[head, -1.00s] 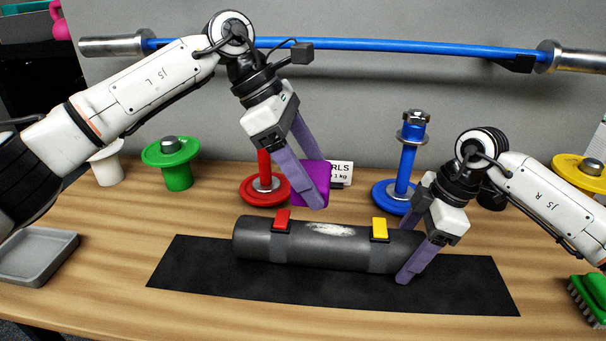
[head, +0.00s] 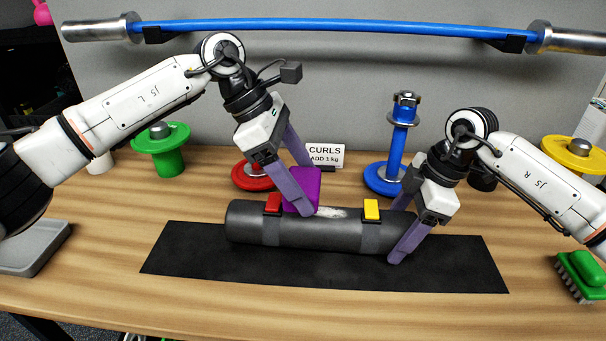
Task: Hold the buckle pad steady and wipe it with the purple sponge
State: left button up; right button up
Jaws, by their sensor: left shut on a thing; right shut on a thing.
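The buckle pad (head: 310,238) is a dark grey cylinder lying on a black mat (head: 200,262). It has a red buckle (head: 273,203) on the left and a yellow buckle (head: 371,210) on the right. A whitish smudge (head: 333,212) shows on its top between the buckles. My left gripper (head: 304,190) is shut on the purple sponge (head: 303,188), which is down at the pad's top just right of the red buckle and covers part of the smudge. My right gripper (head: 398,240) is shut on the pad's right end.
A green brush (head: 578,275) lies at the right, and a grey tray (head: 35,250) is at the left edge. Behind the pad stand a blue post (head: 398,145), a red disc (head: 248,177), a CURLS sign (head: 326,156) and a green plate holder (head: 160,145).

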pick_arm(q)
jog(key=shift+f, duration=0.2)
jog(key=shift+f, duration=1.4)
dwell(0.4)
jog(key=shift+s+d, duration=0.1)
jog(key=shift+d, duration=3.45)
jog(key=shift+a, duration=0.15)
jog(key=shift+a, duration=3.4)
jog(key=shift+d, duration=0.15)
jog(key=shift+d, duration=3.4)
jog(key=shift+a, duration=0.1)
